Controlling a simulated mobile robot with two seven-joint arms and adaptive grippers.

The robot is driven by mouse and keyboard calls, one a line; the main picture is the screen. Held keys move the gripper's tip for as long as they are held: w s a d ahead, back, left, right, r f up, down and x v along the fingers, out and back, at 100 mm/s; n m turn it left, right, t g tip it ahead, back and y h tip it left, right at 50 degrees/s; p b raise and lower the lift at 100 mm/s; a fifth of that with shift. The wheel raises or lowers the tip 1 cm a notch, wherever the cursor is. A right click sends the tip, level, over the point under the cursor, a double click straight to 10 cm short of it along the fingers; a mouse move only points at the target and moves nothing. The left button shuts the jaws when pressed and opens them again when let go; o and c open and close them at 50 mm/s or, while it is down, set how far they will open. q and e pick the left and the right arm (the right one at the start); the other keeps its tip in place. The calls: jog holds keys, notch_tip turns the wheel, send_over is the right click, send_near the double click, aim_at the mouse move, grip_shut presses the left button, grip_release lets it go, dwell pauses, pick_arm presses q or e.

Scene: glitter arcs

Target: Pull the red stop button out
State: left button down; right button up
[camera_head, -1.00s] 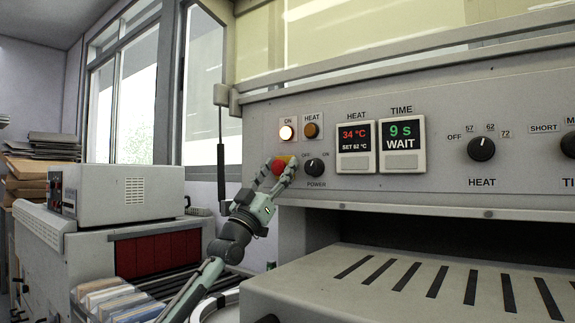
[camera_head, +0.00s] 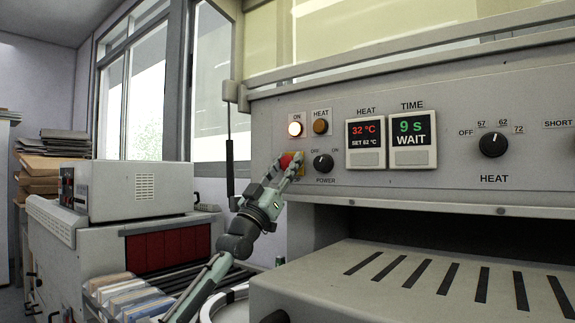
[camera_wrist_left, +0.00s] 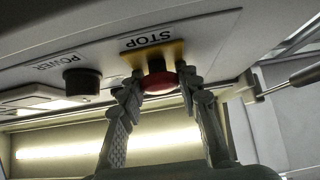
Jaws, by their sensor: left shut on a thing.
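The red stop button (camera_head: 286,160) sits on a yellow plate at the left end of the grey control panel (camera_head: 460,100), beside the power knob (camera_head: 323,162). My left gripper (camera_head: 284,166) reaches up to it from below, and its fingers partly cover the button and its label. In the left wrist view the red button (camera_wrist_left: 158,84) shows between the two fingertips of my left gripper (camera_wrist_left: 160,81), which is shut on it. A dark stem runs from the button to the yellow plate (camera_wrist_left: 148,56) under the STOP label. My right gripper is out of view.
A lit ON lamp (camera_head: 295,129) and an orange HEAT lamp (camera_head: 320,127) are above the button. Two displays (camera_head: 366,139) are to the right. A slotted metal shelf (camera_head: 400,285) juts out below. A grey box-shaped device (camera_head: 140,190) stands at left.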

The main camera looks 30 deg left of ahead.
pick_arm(q)
jog(key=shift+s, duration=0.5)
jog(key=c, duration=1.1)
grip_release()
jog(key=shift+f, duration=0.1)
jog(key=shift+s+f, duration=0.25)
jog(key=v, duration=1.1)
jog(key=shift+s+a, duration=0.1)
jog(key=shift+s, duration=0.05)
